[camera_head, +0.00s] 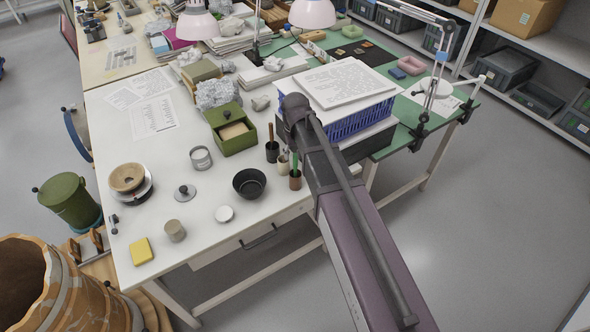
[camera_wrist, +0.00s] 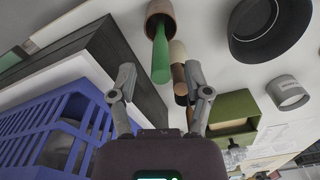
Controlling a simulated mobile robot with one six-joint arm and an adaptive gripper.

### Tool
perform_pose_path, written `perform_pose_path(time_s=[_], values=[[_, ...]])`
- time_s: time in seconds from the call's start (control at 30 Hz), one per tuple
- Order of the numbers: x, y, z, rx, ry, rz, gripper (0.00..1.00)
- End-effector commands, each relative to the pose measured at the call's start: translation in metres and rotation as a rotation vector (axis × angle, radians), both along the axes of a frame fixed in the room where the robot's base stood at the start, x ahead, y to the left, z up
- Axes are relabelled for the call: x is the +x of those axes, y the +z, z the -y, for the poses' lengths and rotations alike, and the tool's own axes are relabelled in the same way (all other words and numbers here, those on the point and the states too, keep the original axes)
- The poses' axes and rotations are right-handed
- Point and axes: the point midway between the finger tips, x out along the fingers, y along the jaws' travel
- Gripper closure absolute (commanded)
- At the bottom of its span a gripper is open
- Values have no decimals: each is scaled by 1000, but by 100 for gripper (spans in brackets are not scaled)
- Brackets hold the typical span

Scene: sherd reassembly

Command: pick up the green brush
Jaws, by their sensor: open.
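The green brush (camera_head: 295,160) stands handle up in a small brown cup (camera_head: 295,182) near the front edge of the white table. In the wrist view its green handle (camera_wrist: 161,62) points out of the brown cup (camera_wrist: 159,12) toward my gripper. My gripper (camera_wrist: 162,92) is open, its two fingers spread wide with nothing between them touching. The handle lies ahead of the fingertips, roughly centred between them. In the head view my arm hides the gripper. The brush's bristles are not visible.
A black cup with a brown-handled brush (camera_head: 271,150) and a cream cup (camera_head: 283,166) stand close beside the brown cup. A black bowl (camera_head: 249,182) is to the left, a green box (camera_head: 238,144) behind. A blue crate (camera_head: 362,122) stands right, close to my arm.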

Motion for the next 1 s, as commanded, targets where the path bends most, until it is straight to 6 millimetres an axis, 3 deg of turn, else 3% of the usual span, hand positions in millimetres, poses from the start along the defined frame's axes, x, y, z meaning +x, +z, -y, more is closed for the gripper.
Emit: perform_pose_path(time_s=[0.5,1.0], values=[[-3,-40,0,0,-1,0,37],[-3,-43,1,0,-1,0,37]])
